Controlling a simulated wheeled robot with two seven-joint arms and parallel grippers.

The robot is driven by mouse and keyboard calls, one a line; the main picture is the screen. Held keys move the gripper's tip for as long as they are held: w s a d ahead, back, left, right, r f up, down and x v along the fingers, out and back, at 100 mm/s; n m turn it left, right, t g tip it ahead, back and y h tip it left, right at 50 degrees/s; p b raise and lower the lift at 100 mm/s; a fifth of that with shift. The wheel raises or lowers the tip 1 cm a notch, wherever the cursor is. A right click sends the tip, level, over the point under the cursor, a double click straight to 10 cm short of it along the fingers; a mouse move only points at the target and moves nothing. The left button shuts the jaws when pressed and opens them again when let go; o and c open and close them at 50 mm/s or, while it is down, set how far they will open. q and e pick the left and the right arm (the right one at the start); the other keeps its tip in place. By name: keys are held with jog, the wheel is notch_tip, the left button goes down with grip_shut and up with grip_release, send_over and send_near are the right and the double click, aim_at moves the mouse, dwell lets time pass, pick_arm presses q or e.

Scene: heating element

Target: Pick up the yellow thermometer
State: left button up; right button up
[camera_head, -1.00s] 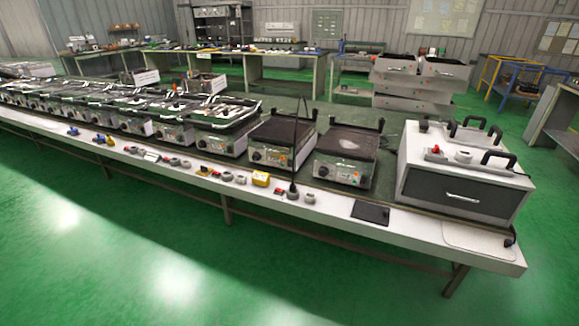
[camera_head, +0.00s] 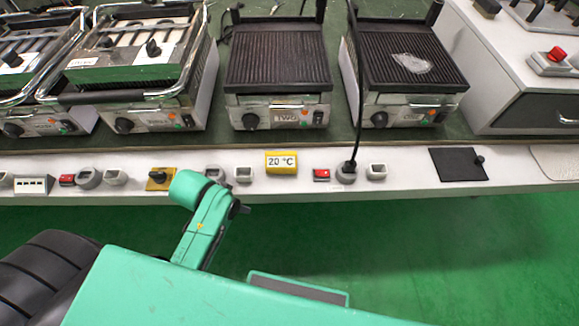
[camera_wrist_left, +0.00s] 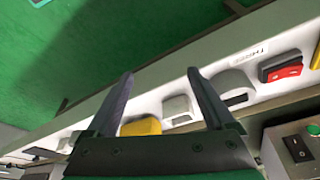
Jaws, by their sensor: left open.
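The yellow thermometer (camera_head: 281,162) is a small box with a pale display reading 20 °C, on the front strip of the bench in the head view. My left gripper (camera_wrist_left: 160,85) is open, its two dark fingers apart over the bench strip in the left wrist view. A yellow item (camera_wrist_left: 140,126) and a pale grey box (camera_wrist_left: 178,108) show between the fingers; I cannot tell whether that yellow item is the thermometer. I see nothing held. In the head view I cannot make out the left fingertips. My right gripper is not in view.
A grey block (camera_head: 244,174) and a red switch (camera_head: 321,175) flank the thermometer. A round socket (camera_head: 346,172) holds a cable plug. Ribbed grills (camera_head: 278,60) stand behind the strip. Another yellow item (camera_head: 160,179) with a black knob lies left. Green floor is open in front.

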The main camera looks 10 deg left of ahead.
pick_arm(q)
jog(key=w+d+r+m+h, duration=0.1)
jog(key=w+d+r+m, duration=0.1)
jog(key=w+r, duration=0.1)
jog(key=m+g+h, duration=0.1)
jog(key=m+h, duration=0.1)
jog(key=m, duration=0.7)
send_near(278, 158)
jog(key=shift+s+d+f, duration=0.2)
jog(key=shift+d+f, duration=0.4)
jog(key=shift+f, duration=0.2)
notch_tip(278, 158, up, 3)
jog(key=w+a+m+g, duration=0.1)
jog(key=w+a+m, duration=0.1)
jog(key=x, duration=0.4)
jog(key=b+x, duration=0.1)
jog(key=x, duration=0.3)
jog(key=s+x, duration=0.1)
jog(key=x, duration=0.4)
jog(key=shift+s+d+b, duration=0.1)
jog(key=shift+d+b, duration=0.05)
jog(key=shift+b, duration=0.2)
jog(key=shift+d+f, duration=0.15)
jog(key=shift+f, duration=0.2)
jog(key=shift+r, duration=0.1)
grip_shut()
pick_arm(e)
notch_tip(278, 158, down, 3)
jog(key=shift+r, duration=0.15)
